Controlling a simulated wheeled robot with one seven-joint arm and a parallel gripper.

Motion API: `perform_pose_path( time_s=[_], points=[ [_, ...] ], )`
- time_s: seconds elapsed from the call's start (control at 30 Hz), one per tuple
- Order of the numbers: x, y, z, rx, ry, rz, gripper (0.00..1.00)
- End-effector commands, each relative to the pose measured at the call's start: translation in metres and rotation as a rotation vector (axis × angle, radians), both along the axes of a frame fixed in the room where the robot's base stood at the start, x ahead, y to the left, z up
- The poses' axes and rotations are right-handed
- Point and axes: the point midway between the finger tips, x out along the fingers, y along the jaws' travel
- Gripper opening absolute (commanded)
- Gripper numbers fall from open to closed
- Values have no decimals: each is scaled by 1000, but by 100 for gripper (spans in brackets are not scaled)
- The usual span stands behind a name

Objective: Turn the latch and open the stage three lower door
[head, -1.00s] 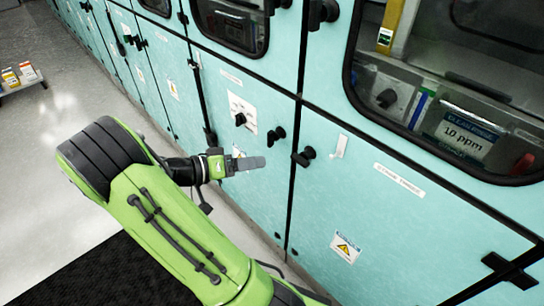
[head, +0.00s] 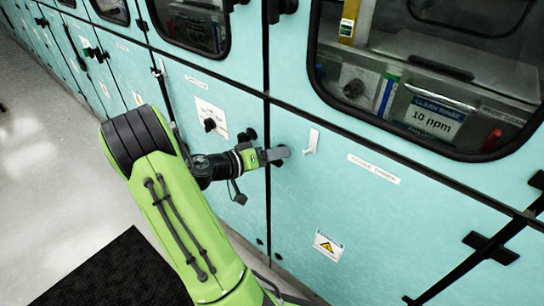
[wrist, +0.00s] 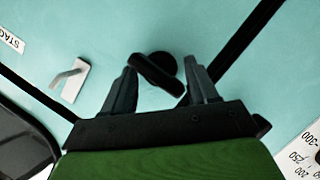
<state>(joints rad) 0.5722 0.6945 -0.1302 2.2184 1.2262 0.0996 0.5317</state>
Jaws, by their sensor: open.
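The stage three lower door (head: 330,205) is a pale teal panel, shut, with a white label and a small white handle (head: 312,141) near its upper left. In the wrist view, its black latch (wrist: 160,72) has a round base and a bar lying at a slant. My gripper (head: 278,154) is at this door's left edge and hides the latch in the head view. In the wrist view, my gripper (wrist: 164,84) is open, with one finger on each side of the latch bar. I cannot tell whether either finger touches it.
A neighbouring lower door (head: 190,90) to the left has its own black latch (head: 246,135) and a white dial plate (head: 212,117). An upper windowed door (head: 430,75) sits above, with a 10 ppm sign behind it. Grey floor (head: 50,190) is clear at left.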

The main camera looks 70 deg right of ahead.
Motion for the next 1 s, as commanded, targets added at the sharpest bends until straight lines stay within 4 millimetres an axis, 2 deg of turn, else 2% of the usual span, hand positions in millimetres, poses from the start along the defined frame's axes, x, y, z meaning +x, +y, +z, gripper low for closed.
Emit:
perform_pose_path(
  time_s=[0.17, 0.53, 1.0],
  points=[
    [0, 0, 0, 0, 0, 0, 58],
    [-1, 0, 2, -5, 2, -4, 2],
    [3, -2, 4, -10, 1, 5, 0]
  ],
)
